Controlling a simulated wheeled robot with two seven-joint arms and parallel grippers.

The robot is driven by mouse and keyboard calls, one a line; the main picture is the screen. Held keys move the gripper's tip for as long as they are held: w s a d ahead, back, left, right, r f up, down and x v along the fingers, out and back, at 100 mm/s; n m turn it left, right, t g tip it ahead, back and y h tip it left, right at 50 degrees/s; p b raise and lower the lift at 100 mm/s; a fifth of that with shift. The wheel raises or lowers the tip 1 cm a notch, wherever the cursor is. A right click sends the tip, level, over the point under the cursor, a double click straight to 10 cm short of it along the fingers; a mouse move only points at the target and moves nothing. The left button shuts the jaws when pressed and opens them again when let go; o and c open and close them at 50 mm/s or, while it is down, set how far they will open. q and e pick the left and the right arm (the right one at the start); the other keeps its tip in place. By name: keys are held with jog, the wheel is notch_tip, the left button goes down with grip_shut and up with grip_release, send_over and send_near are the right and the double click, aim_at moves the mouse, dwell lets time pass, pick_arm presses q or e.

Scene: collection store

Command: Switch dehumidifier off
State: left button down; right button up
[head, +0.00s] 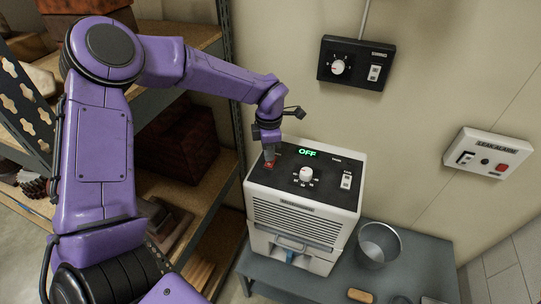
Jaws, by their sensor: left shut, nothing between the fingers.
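The dehumidifier (300,222) is a white box with a black top panel, standing on a grey table. Its green display (307,153) reads OFF. The panel has a white dial (306,174), a white rocker switch (346,181) at the right and a red switch (269,165) at the left. My left gripper (269,156) is shut and empty, pointing down at the red switch. Its fingertips are at or just above the switch; I cannot tell whether they touch. My right gripper is not in view.
A black control box (355,62) and a white leak alarm box (488,153) are on the wall. A metal bucket (379,245) stands on the grey table (333,285) right of the dehumidifier. Loaded shelves (215,200) stand at the left, behind my left arm.

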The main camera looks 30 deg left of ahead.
aim_at(269, 164)
pick_arm(q)
notch_tip(269, 164, up, 3)
jog(key=shift+s+r+p, duration=0.1)
jog(key=shift+r+p, duration=0.05)
jog(key=shift+p, duration=0.95)
jog(key=shift+r+p, duration=0.8)
